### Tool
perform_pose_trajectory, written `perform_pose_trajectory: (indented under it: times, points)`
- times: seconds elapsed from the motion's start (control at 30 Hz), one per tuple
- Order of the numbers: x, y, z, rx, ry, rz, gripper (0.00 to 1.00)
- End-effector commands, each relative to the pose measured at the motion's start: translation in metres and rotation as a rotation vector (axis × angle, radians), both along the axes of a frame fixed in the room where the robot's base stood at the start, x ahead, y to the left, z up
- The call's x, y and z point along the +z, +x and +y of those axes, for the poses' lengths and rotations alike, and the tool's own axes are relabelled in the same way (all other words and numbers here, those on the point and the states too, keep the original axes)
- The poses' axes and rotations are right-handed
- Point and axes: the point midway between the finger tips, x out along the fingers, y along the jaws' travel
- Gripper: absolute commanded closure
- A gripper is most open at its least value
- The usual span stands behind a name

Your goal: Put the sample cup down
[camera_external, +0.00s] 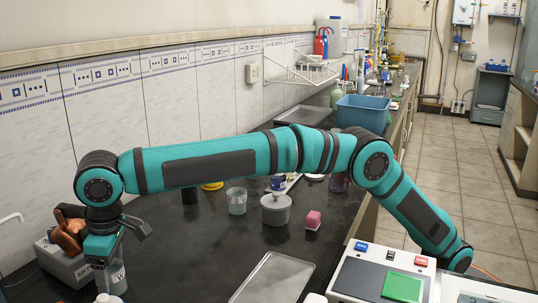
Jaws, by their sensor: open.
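My gripper (108,262) is at the lower left, at the end of the teal arm, pointing down. Its jaws are open. A clear cup with a pale label (117,279), which looks like the sample cup, stands upright right below and between the jaws. The gripper hides its upper part. I cannot tell whether a finger touches it. A similar clear cup (237,203) stands farther back on the black bench.
A metal tray (272,280) lies at the front. A grey device with a brown top (68,262) is just left of my gripper. Dark bench between cup and tray is clear.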

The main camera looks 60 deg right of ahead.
Motion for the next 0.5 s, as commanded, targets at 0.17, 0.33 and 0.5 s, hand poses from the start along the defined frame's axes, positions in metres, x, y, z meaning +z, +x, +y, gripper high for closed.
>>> perform_pose_trajectory:
  times: [0.17, 0.33, 0.5]
  points:
    - [0.021, -0.002, -0.001, 0.000, 0.002, -0.002, 0.30]
    - [0.054, -0.005, -0.003, 0.000, 0.003, -0.003, 0.30]
    - [0.085, -0.008, -0.004, 0.000, 0.002, -0.001, 0.30]
